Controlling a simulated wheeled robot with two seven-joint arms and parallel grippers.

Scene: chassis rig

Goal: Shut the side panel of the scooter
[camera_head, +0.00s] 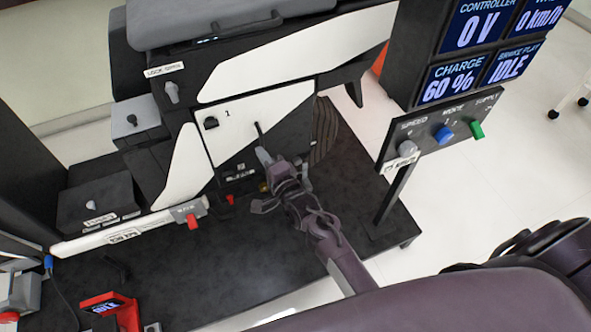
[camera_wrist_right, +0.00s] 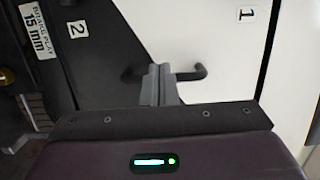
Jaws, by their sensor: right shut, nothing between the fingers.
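The scooter's side panel (camera_head: 236,135) is white, marked 1, with a dark lower right part and a thin black handle (camera_head: 259,129). It sits close against the scooter's side; I cannot tell whether a small gap is left. My right gripper (camera_head: 267,158) is at the panel's lower middle, just below the handle. In the right wrist view the gripper's fingers (camera_wrist_right: 160,84) are together and empty, overlapping the middle of the handle (camera_wrist_right: 198,72); contact is unclear. The panel's white face (camera_wrist_right: 215,45) shows behind them. My left gripper is not in view.
A post with a knob box (camera_head: 440,130) and display screens (camera_head: 470,50) stands right of the scooter. A white bar with a red clip (camera_head: 192,221) lies left of my gripper. A red device (camera_head: 110,308) is at the lower left. The dark platform (camera_head: 250,265) is bare in front.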

